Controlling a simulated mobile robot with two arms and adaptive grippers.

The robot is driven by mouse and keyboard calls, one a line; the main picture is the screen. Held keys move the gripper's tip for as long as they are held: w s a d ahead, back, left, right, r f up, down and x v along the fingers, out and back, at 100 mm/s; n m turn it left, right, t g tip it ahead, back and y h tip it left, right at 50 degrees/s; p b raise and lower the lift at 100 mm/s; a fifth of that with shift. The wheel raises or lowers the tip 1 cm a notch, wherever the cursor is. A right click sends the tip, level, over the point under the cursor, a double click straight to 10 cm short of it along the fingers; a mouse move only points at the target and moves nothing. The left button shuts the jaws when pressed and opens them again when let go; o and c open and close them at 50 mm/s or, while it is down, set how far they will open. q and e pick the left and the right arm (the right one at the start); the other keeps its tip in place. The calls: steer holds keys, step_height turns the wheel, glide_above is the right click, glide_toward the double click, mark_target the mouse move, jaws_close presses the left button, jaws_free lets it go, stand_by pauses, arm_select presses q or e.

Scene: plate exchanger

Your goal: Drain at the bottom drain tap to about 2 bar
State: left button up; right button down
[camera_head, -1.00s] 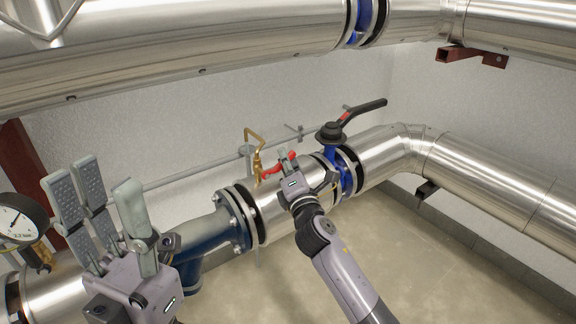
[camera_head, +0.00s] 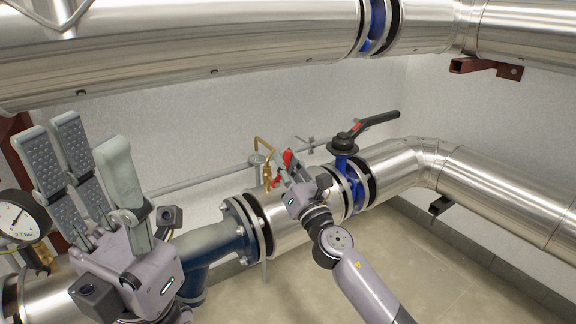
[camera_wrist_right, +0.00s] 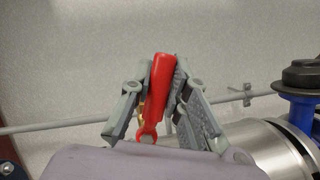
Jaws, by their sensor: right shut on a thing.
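The brass drain tap (camera_head: 266,174) stands on the lower silver pipe, its bent spout at the top left. Its red lever (camera_wrist_right: 158,88) stands nearly upright between my right gripper's fingers in the right wrist view. My right gripper (camera_head: 286,168) is shut on this lever; the fingers hide part of it in the head view. A round pressure gauge (camera_head: 18,215) is at the far left; its small readout looks like 2.7 bar. My left gripper (camera_head: 88,150) is open and empty, fingers pointing up, just right of the gauge.
A blue valve (camera_head: 346,165) with a black lever (camera_head: 375,122) stands right of the tap. A large silver pipe (camera_head: 200,50) crosses above. A blue pipe fitting (camera_head: 215,250) lies between the grippers. The floor at lower right is clear.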

steer(key=shift+s+a+n, duration=0.1)
steer(key=shift+n, duration=0.2)
steer(key=c, duration=1.5)
jaws_free()
steer(key=v, duration=1.2)
